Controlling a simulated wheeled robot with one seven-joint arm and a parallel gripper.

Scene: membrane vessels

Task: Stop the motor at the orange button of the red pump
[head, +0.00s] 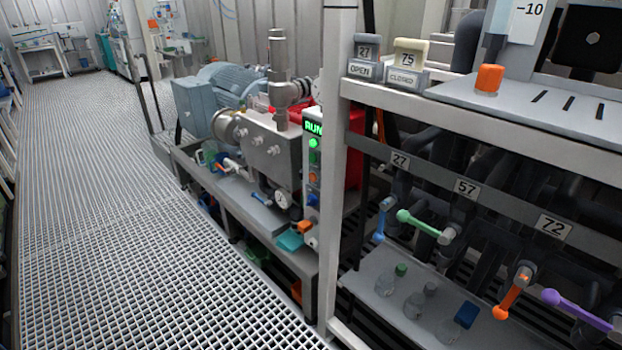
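A narrow grey control panel (313,212) stands left of the white frame post, at the middle of the head view. Its display (314,127) reads RUN in green. Below it are a lit green lamp (313,143), a green button (314,157), an orange button (313,177) and a blue one (312,198). Red housing (355,155) shows behind the panel, partly hidden by the post. A blue-grey motor (228,84) and a grey pump block (268,150) stand left of the panel. My gripper is not in view.
A white post (338,60) stands just right of the panel. A rack at right bears blue, green, orange and purple valve levers (508,300), an orange cap (489,79) and tags reading 27 OPEN and 75 CLOSED. Bottles (388,281) stand below. The grating walkway (110,220) at left is clear.

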